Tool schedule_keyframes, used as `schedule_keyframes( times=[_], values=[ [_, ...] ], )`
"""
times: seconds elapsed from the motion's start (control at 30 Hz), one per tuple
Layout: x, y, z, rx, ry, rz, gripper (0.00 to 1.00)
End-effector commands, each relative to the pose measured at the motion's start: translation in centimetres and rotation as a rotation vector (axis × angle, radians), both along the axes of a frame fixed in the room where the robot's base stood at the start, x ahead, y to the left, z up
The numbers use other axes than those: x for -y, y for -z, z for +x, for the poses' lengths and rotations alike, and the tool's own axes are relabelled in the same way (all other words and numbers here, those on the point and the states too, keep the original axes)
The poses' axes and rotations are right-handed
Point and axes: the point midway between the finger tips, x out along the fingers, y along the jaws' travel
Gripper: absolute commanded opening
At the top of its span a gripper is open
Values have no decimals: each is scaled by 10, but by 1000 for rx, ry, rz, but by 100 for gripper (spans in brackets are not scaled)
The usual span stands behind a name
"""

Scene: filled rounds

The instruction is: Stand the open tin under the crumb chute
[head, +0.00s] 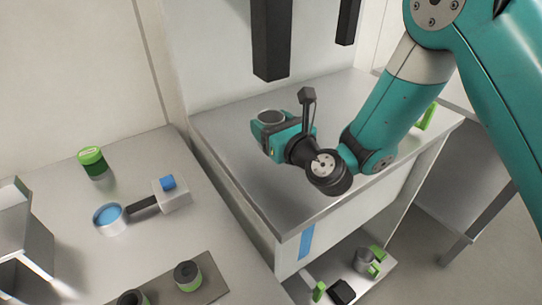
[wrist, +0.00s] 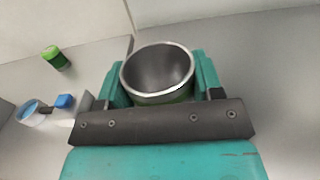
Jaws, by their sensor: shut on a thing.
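The open tin (head: 270,116) is a grey metal cup with a bright rim and a touch of green on its side. My gripper (head: 268,127) is shut on it over the grey bench (head: 345,110). In the wrist view the tin (wrist: 158,70) looks upright and empty between the teal fingers of my gripper (wrist: 160,88). I cannot tell whether its base touches the bench. A dark square chute (head: 271,40) hangs above and behind the tin. A second, narrower dark chute (head: 348,20) hangs further right. Neither is labelled, so I cannot tell which is the crumb chute.
A lower left table (head: 150,240) holds a green-lidded tin (head: 93,162), a blue-filled round dish (head: 109,218) with a dark handle to a white block (head: 174,194), and two dark-topped tins (head: 187,275). A low shelf (head: 380,278) holds small items. The bench's middle is bare.

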Motion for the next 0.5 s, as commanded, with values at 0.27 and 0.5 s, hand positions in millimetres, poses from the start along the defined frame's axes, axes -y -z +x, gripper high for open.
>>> schedule_keyframes(
  times=[0.27, 0.5],
  values=[
    [0, 29, 0, 0, -1, 1, 32],
    [0, 55, 0, 0, -1, 1, 32]
  ],
)
